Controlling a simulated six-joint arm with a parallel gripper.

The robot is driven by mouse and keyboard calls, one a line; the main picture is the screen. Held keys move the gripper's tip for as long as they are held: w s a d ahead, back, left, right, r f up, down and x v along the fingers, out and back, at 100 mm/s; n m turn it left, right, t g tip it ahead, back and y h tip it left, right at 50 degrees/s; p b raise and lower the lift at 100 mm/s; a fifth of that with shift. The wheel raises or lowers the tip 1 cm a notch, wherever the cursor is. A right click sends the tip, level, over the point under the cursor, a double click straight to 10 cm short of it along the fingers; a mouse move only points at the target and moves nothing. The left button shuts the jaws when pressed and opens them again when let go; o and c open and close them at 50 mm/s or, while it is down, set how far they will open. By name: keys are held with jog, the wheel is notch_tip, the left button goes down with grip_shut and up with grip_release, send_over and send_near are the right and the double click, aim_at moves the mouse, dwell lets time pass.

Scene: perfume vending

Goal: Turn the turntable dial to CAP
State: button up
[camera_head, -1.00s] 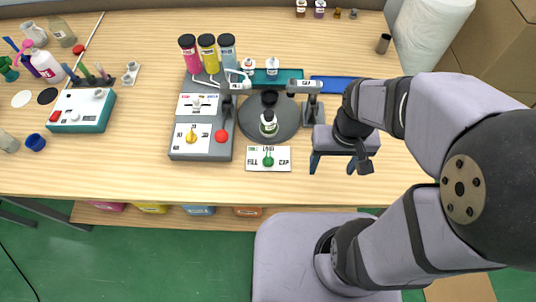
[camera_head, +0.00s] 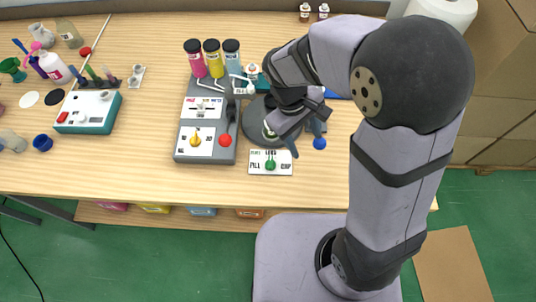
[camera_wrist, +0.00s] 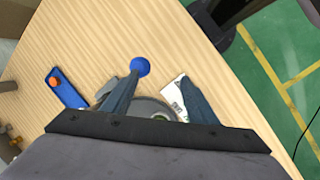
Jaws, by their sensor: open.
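The turntable dial is a green knob (camera_head: 270,163) on a white plate (camera_head: 285,168) at the front of the table, with FILL at its left and CAP at its right. I cannot tell which label it points at. The plate also shows in the wrist view (camera_wrist: 174,96), partly behind my right finger; the knob is hidden there. My gripper (camera_head: 308,146) is open and empty, right of the plate and apart from the knob. The grey turntable (camera_head: 252,130) lies behind the dial, partly covered by my wrist.
A blue round knob (camera_head: 320,143) sits close to one fingertip. A grey control box (camera_head: 208,152) with yellow and red knobs stands left of the dial. Several coloured bottles (camera_head: 212,58) stand behind it. The table's front edge is clear.

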aim_at(270, 161)
jog(key=a+f+n+h+b, duration=0.15)
jog(key=a+f+n, duration=0.25)
jog(key=a+n, duration=0.7)
jog(key=shift+m, duration=0.6)
jog(key=shift+a+f+p+x, duration=0.1)
jog(key=shift+a+p+x, duration=0.1)
jog(key=shift+x, duration=0.95)
jog(key=shift+a+f+p+x, duration=0.15)
jog(key=shift+p+x, duration=0.1)
jog(key=shift+x, duration=0.9)
jog(key=shift+a+r+p+x, duration=0.1)
jog(key=shift+a+p+x, duration=0.1)
jog(key=shift+x, duration=0.9)
jog(key=shift+f, duration=0.1)
jog(key=c, duration=1.1)
